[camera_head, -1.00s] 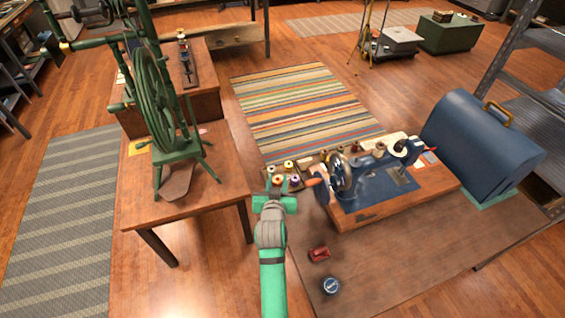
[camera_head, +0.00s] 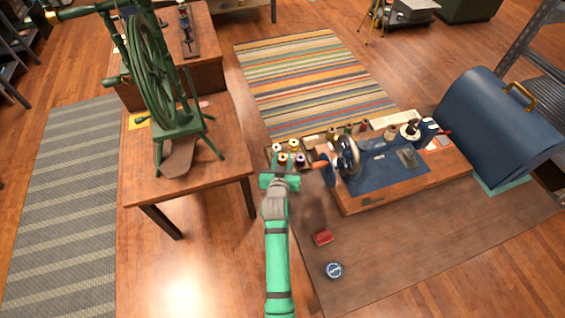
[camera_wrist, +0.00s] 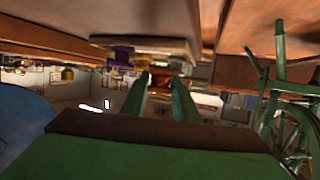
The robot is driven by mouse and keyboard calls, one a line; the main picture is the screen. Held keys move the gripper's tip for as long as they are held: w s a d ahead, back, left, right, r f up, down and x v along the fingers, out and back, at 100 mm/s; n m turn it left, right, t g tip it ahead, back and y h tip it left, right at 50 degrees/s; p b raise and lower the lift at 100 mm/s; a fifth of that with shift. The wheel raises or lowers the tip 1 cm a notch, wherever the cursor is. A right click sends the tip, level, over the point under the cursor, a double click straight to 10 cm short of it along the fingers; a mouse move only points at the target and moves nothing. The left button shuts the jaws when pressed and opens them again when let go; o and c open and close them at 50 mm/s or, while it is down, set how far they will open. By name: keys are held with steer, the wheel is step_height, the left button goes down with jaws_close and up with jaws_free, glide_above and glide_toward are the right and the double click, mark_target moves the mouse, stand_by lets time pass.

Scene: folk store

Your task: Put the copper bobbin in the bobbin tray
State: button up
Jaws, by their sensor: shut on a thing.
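My gripper (camera_head: 280,181) is in front of the bobbin tray at the table's left edge in the head view. In the wrist view its two green fingers (camera_wrist: 160,92) are close together, with a small copper-orange thing at their tips, which I take to be the copper bobbin (camera_wrist: 162,78). In the head view the gripper hides it. The bobbin tray (camera_head: 290,153) is on the table, left of the sewing machine, and several coloured bobbins stand in it. I cannot tell whether the held bobbin touches the tray.
The blue sewing machine (camera_head: 375,150) on its wooden base stands right of the gripper. A red item (camera_head: 322,238) and a round blue tin (camera_head: 334,270) lie on the near tabletop. A green spinning wheel (camera_head: 155,85) stands on a side table at left. Right front tabletop is clear.

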steer(key=shift+a+f, duration=0.1)
steer(key=shift+f, duration=1.15)
steer(key=shift+w+f, duration=0.1)
steer(key=o, duration=0.7)
steer(key=shift+s, duration=0.2)
steer(key=shift+o, duration=0.2)
